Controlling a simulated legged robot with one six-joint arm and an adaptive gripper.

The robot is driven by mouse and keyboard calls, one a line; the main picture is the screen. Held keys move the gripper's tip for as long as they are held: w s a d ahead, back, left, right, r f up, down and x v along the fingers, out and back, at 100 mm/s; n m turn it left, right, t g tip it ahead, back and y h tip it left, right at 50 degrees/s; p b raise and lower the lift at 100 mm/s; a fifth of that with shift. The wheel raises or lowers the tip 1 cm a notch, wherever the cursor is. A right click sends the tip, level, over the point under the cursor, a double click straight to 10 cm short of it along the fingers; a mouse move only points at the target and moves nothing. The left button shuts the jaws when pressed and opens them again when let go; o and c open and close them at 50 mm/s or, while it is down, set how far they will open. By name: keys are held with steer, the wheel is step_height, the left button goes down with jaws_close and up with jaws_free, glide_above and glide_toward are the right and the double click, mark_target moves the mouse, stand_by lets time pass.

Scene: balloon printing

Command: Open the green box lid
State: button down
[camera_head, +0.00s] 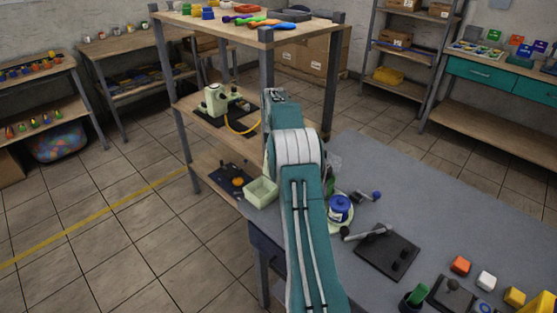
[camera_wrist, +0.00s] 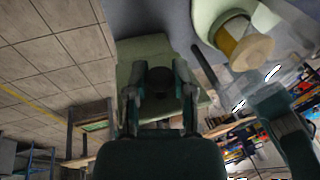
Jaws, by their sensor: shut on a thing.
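A pale green box (camera_head: 261,192) stands at the left edge of the grey table in the head view, just left of my arm. Its top looks like a shallow recess with a raised rim. In the wrist view a pale green panel (camera_wrist: 145,52), which looks like the box or its lid, lies right in front of my gripper (camera_wrist: 160,76). The fingers are on both sides of a dark rounded part against this panel. The exact contact is shaded and hard to make out. My gripper is hidden behind my arm in the head view.
A blue-lidded jar (camera_head: 340,208) stands on a pale green plate right of my arm. A black board (camera_head: 387,254) and several coloured blocks lie farther right. A wooden shelf rack (camera_head: 215,165) stands close behind the box. Open floor lies to the left.

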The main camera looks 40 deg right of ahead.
steer(key=shift+w, duration=0.1)
steer(key=shift+c, duration=2.3)
jaws_free()
steer(key=shift+f, duration=0.1)
steer(key=v, duration=0.7)
steer(key=shift+r, duration=0.2)
steer(key=shift+w, duration=0.1)
